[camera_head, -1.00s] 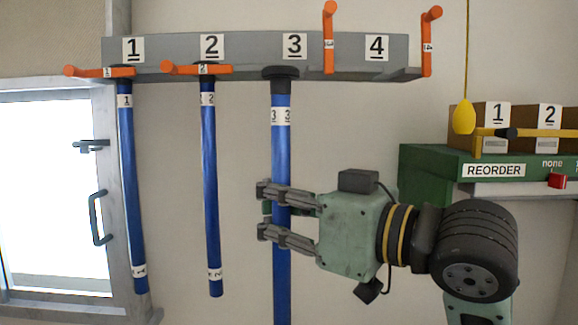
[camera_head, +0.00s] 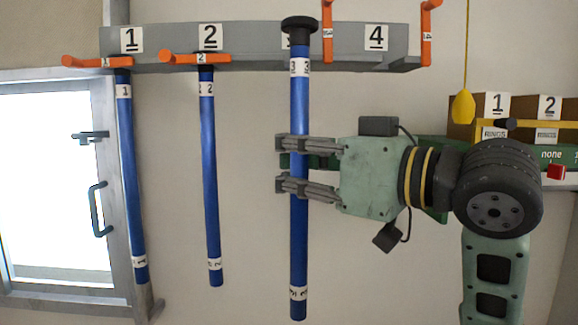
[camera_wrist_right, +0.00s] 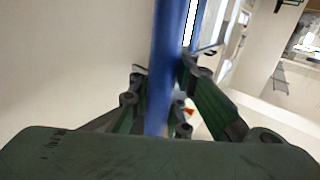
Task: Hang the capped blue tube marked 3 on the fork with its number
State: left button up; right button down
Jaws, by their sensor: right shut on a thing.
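The blue tube marked 3 (camera_head: 299,110) hangs upright in my right gripper (camera_head: 292,168), which is shut around its middle. Its black cap (camera_head: 299,27) is at the top, in front of the grey rail (camera_head: 255,42) and covering most of the rail's number 3 plate (camera_head: 286,41). The tube also shows in the right wrist view (camera_wrist_right: 165,70), between the fingers. An orange latch (camera_head: 327,30) stands raised just right of the cap. The fork under number 3 is hard to make out behind the tube. My left gripper is not in view.
Tubes marked 1 (camera_head: 128,170) and 2 (camera_head: 209,170) hang at the left, with orange latches (camera_head: 97,62) lying level across their places. Under number 4 (camera_head: 376,37) no tube hangs, and its latch (camera_head: 426,35) is raised. A yellow pull (camera_head: 462,107) hangs at the right.

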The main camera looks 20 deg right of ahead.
jog(key=w+d+f, duration=0.1)
jog(key=w+d, duration=0.2)
jog(key=w, duration=0.7)
jog(key=shift+w, duration=0.15)
dwell(0.7)
jog(key=shift+f, duration=0.1)
jog(key=c, duration=1.6)
grip_release()
jog(key=shift+o, duration=0.2)
